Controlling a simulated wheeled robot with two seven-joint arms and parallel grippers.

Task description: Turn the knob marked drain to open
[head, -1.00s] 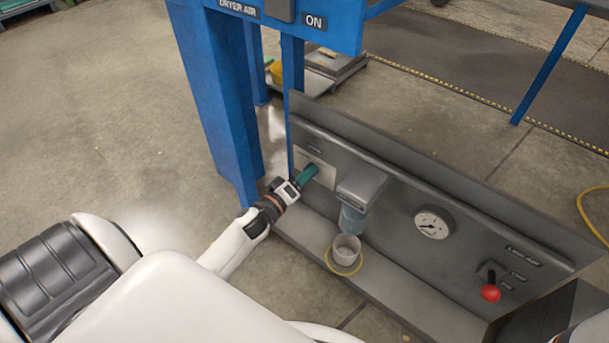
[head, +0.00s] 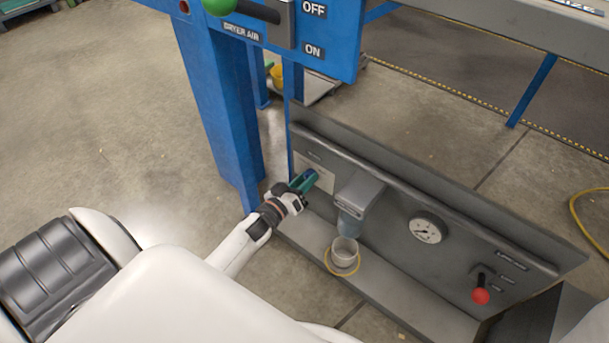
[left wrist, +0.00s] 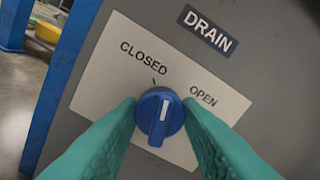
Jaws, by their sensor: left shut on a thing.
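The drain knob (left wrist: 160,115) is round and blue with a white pointer line, on a pale plate (left wrist: 110,75) marked CLOSED and OPEN, under a DRAIN label (left wrist: 207,28). In the left wrist view its pointer aims nearly straight up, just right of the tick by CLOSED and left of OPEN. My left gripper (left wrist: 161,108) has its green fingers on both sides of the knob, shut on it. In the head view the left gripper (head: 303,181) is at the left end of the grey panel, largely covering the knob. My right gripper is out of view.
Right of the knob, a grey housing (head: 359,191) sits above a cup (head: 345,250) on the ledge. A gauge (head: 427,229) and a red-tipped lever (head: 481,295) are farther right on the panel. A blue post (head: 217,110) stands left of the panel.

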